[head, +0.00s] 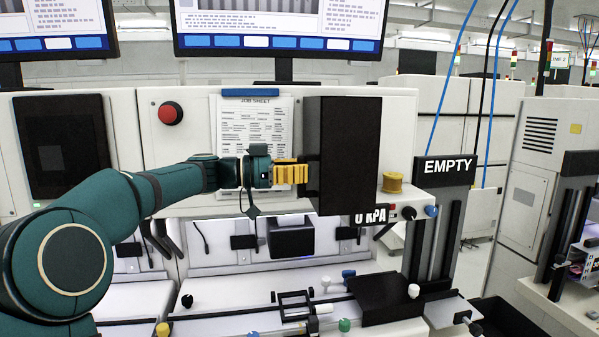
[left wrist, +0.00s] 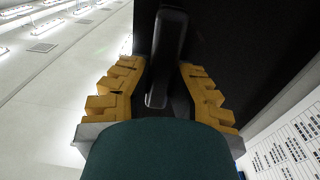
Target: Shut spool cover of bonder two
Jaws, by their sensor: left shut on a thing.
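The spool cover (head: 350,150) is a large black panel standing out from the white front of the bonder, covering part of the job sheet's right side. In the left wrist view the cover (left wrist: 245,50) fills the upper right as a dark surface. A black bar handle (left wrist: 167,55) stands between my yellow fingers there. My left gripper (head: 305,173) is at the cover's left edge, and it also shows in the left wrist view (left wrist: 160,95), shut on the handle. The exact finger contact is partly hidden. My right gripper is not in view.
A job sheet (head: 250,130) and a red button (head: 170,113) are on the panel left of the cover. A yellow spool (head: 393,183) stands to its right, near a post with an EMPTY sign (head: 447,168). Small fixtures (head: 300,305) crowd the worktable below.

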